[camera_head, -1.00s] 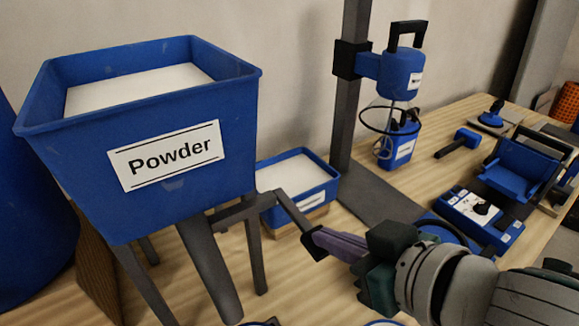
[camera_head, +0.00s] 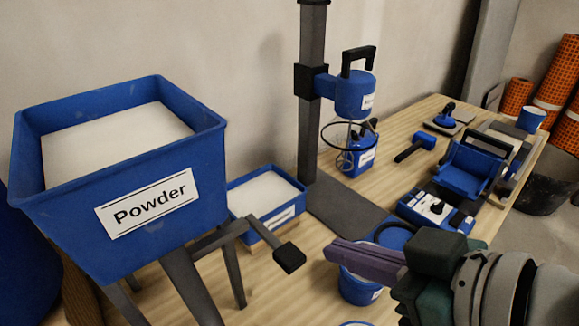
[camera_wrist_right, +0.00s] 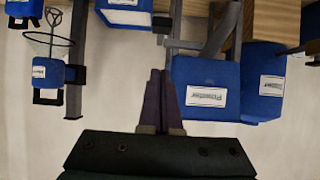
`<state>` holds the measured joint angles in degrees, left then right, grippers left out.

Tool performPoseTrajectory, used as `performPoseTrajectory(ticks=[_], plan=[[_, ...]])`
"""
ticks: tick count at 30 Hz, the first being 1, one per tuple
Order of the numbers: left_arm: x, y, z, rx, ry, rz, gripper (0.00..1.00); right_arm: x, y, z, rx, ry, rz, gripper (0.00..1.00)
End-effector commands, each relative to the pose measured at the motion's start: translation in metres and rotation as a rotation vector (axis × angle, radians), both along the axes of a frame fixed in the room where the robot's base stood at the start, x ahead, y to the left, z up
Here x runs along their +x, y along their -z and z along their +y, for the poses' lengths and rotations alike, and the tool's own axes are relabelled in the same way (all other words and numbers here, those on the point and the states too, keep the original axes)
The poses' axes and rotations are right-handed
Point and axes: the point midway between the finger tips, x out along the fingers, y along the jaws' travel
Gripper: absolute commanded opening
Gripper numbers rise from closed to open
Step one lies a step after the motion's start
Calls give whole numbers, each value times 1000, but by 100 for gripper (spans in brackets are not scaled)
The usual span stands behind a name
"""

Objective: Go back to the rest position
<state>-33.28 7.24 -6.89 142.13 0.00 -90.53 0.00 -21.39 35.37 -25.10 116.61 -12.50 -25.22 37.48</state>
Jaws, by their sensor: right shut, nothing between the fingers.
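My right gripper (camera_head: 338,252) is at the lower right of the head view, its purple fingers pointing left. The fingers are pressed together with nothing between them. They also show in the right wrist view (camera_wrist_right: 160,76), closed side by side. The blue Powder hopper (camera_head: 120,190) stands at the left on dark legs. Its lever ends in a black handle (camera_head: 289,258), which is a little left of my fingertips, with a gap between. A blue bucket (camera_head: 358,288) is partly hidden below and behind my right gripper. My left gripper is not in view.
A blue tray of white powder (camera_head: 295,210) sits behind the lever. A mixer stand (camera_head: 311,120) with a blue mixer (camera_head: 355,95) rises behind. A blue control box (camera_head: 437,212), a mallet (camera_head: 415,148) and other tools stand on the wooden table (camera_head: 398,128) at the right.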

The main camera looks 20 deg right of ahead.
Motion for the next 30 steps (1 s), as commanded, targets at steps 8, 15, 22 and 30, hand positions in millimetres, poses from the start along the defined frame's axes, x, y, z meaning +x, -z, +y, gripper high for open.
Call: performPoseTrajectory(ticks=[8,15,22,30], plan=[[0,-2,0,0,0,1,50,-11,-9,-4,-1,-1,0,0],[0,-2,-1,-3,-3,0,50,-11,-9,-4,0,0,-1,0],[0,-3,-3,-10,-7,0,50,-11,-11,-4,-4,9,4,0],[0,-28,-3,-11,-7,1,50,-36,-28,-27,-128,199,238,0]])
